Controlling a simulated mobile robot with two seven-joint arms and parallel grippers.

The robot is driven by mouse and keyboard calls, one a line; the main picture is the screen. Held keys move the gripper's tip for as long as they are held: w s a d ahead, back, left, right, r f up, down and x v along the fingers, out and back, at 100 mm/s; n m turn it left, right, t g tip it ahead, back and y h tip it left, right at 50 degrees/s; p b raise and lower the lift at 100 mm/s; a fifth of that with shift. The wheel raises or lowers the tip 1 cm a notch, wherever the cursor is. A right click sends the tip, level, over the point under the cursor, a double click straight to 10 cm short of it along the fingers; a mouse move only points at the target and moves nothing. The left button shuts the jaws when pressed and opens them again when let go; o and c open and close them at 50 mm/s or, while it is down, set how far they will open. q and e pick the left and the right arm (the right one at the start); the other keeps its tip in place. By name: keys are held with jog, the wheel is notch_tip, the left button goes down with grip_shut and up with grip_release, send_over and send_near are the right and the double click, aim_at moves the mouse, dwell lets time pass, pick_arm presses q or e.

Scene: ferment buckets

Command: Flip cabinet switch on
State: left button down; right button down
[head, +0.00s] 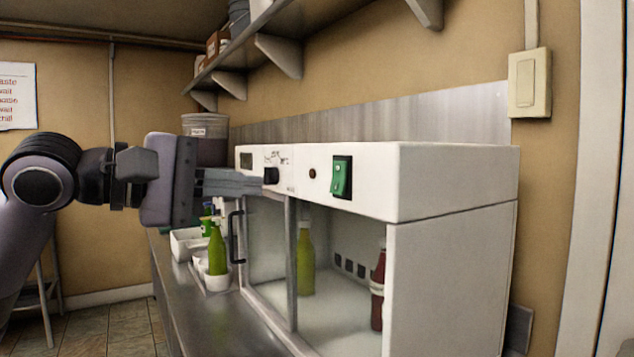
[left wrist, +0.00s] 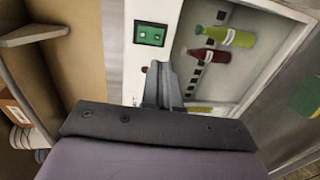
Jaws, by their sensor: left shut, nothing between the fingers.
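The white cabinet (head: 450,180) stands on a metal counter against the wall. Its green rocker switch (head: 341,177) sits in a dark frame on the front panel; I cannot tell its position. The switch also shows in the left wrist view (left wrist: 150,33), just beyond the fingertips. My left gripper (head: 262,182) comes in from the left, shut and empty. In the head view its fingertips are left of the switch and overlap the panel by the black knob (head: 271,175). I cannot tell whether they touch the panel. My right gripper is not in view.
Inside the cabinet stand a green bottle (head: 306,262) and a red bottle (head: 378,288). Another green bottle (head: 217,250) stands in a white container on the counter (head: 215,325). A shelf (head: 270,30) hangs above. A beige wall switch (head: 529,83) is at the upper right.

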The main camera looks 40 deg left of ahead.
pick_arm(q)
jog(key=p, duration=0.4)
send_near(336, 190)
jog(key=w, duration=0.2)
jog(key=p+x, duration=0.2)
jog(key=x, duration=0.1)
jog(key=shift+d, duration=0.4)
jog(key=shift+p+x, duration=0.4)
jog(key=shift+x, duration=0.45)
jog(key=shift+f, duration=0.1)
jog(key=shift+w+d+f+h+b, duration=0.1)
jog(key=shift+w+f+h+b, duration=0.15)
jog(key=shift+b, duration=0.3)
jog(key=shift+r, duration=0.2)
